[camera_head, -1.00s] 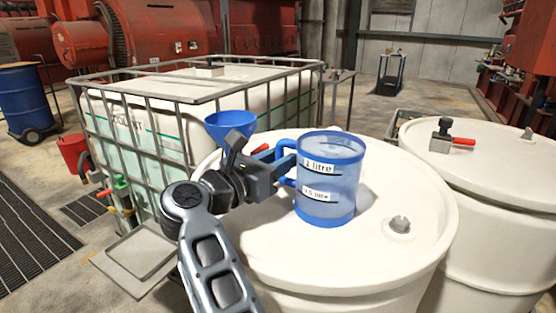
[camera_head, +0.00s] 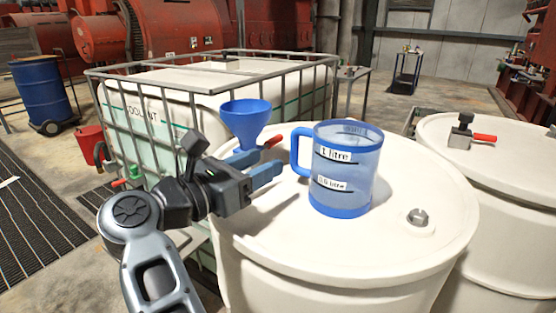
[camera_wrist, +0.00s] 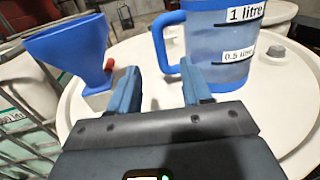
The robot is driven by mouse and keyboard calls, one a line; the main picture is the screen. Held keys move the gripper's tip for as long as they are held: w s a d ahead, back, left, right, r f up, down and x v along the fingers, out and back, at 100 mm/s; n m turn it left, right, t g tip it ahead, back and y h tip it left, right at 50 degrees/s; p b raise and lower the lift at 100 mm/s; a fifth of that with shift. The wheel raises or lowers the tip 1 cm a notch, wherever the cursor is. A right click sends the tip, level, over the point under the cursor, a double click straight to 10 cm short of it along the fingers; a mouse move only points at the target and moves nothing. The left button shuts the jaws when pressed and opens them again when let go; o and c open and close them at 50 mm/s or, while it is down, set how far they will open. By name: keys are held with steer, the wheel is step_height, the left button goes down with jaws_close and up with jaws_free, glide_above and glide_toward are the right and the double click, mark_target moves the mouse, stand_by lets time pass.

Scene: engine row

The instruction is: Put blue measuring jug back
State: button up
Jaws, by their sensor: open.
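The blue measuring jug (camera_head: 345,170) stands upright on the lid of a white drum (camera_head: 270,225). It is see-through with a blue rim, base and handle, and has "1 litre" and "0.5 litre" labels. Its handle is on its left side, towards my gripper. My gripper (camera_head: 259,165) is open and empty, left of the jug and apart from its handle. In the wrist view the jug (camera_wrist: 215,45) is ahead and to the right, its handle beyond the fingers (camera_wrist: 160,95).
A blue funnel (camera_head: 246,122) and a red-handled valve (camera_head: 272,142) are behind my fingers on the drum. A metal bung (camera_head: 418,218) is right of the jug. A caged coolant tank (camera_head: 165,115) stands left, and another white drum (camera_head: 490,160) right.

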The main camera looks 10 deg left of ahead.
steer(key=shift+v, duration=1.4)
